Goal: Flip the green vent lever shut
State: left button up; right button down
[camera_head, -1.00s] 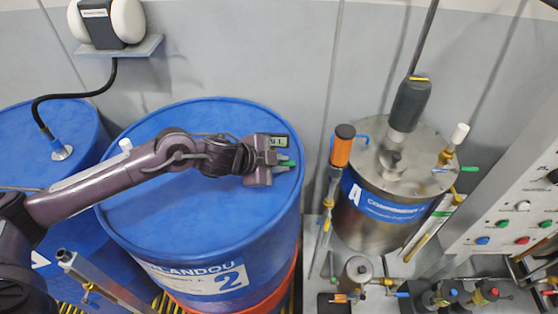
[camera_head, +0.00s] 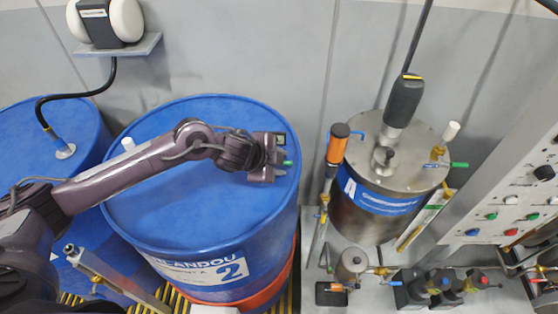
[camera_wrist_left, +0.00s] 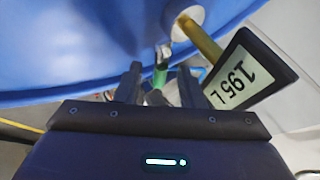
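My left gripper (camera_head: 284,160) is over the right rim of the large blue drum (camera_head: 160,210). A small green lever (camera_head: 288,162) shows at its fingertips. In the left wrist view, the fingers (camera_wrist_left: 160,88) stand apart, and the green lever (camera_wrist_left: 160,78) shows in the gap between them, partly hidden by the fingers; I cannot tell whether they touch it. Another green handle (camera_head: 459,164) sticks out to the right of the steel vessel's lid. The frames do not show which one is the vent lever. My right gripper is not in view.
A display reading 195 L (camera_wrist_left: 243,78) and a brass pipe (camera_wrist_left: 200,40) are close to the right of the fingers. The steel vessel (camera_head: 365,215), an orange-handled valve (camera_head: 337,145) and a button panel (camera_head: 515,205) stand to the right. A second blue drum (camera_head: 45,135) is at left.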

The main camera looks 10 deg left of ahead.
pick_arm(q)
jog(key=b+v, duration=0.1)
jog(key=v, duration=0.6)
jog(key=shift+s+r, duration=0.2)
jog(key=shift+r, duration=0.1)
jog(key=shift+a, duration=0.1)
jog(key=shift+s, duration=0.1)
